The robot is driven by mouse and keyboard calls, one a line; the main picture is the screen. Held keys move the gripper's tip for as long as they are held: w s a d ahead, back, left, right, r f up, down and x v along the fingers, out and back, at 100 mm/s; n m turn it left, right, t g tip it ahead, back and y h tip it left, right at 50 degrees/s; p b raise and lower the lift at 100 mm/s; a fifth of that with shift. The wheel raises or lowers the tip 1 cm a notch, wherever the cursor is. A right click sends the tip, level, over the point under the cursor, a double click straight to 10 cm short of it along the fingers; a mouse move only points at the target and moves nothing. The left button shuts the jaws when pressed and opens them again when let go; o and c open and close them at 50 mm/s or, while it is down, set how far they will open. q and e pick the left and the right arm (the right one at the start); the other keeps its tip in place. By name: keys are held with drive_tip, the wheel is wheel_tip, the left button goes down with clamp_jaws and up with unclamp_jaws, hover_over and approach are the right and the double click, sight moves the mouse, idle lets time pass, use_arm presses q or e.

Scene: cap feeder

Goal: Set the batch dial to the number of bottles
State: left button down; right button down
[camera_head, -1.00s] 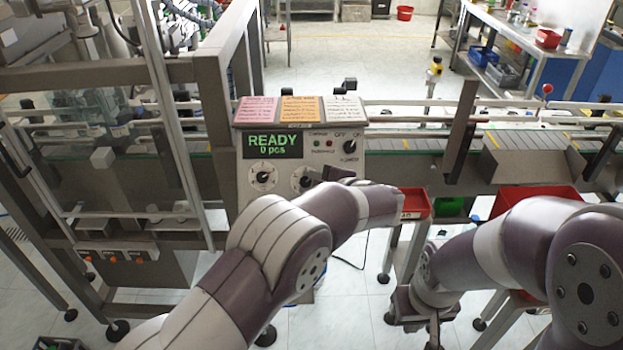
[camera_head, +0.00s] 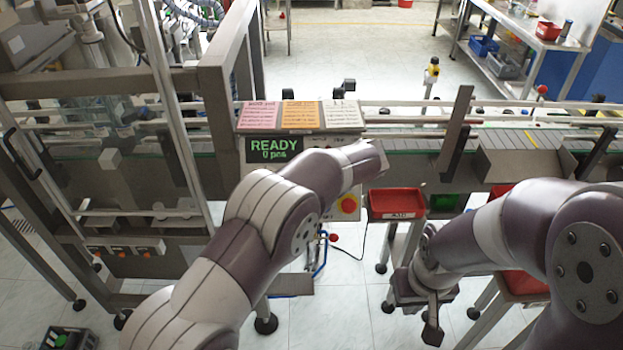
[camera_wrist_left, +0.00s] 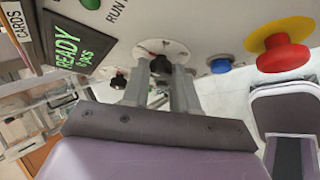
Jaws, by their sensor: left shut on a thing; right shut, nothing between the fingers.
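The control panel's display (camera_head: 272,150) reads READY 0 pcs in the head view; it also shows in the left wrist view (camera_wrist_left: 72,45). My left arm covers the dials in the head view. In the left wrist view my left gripper (camera_wrist_left: 160,75) is shut on the black knob (camera_wrist_left: 160,64) of a white round dial (camera_wrist_left: 150,47). The knob's pointer and the dial's marks are too small or hidden to read. A second black knob (camera_wrist_left: 118,80) is partly visible beside the left finger. My right gripper (camera_head: 432,328) is shut and empty, low, away from the panel.
A red emergency button (camera_wrist_left: 283,55) on a yellow base and a blue button (camera_wrist_left: 220,65) sit near the held dial. A red tray (camera_head: 397,203) stands right of the panel. The conveyor (camera_head: 410,150) runs behind. Bottles behind the left frame are unclear.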

use_arm(q)
drive_tip(key=shift+f, duration=0.1)
idle(0.3)
drive_tip(key=c, duration=0.9)
unclamp_jaws()
drive_tip(key=b+v, duration=0.2)
drive_tip(key=v, duration=1)
drive_tip(key=shift+d+r, duration=0.1)
drive_tip(key=shift+r, duration=0.3)
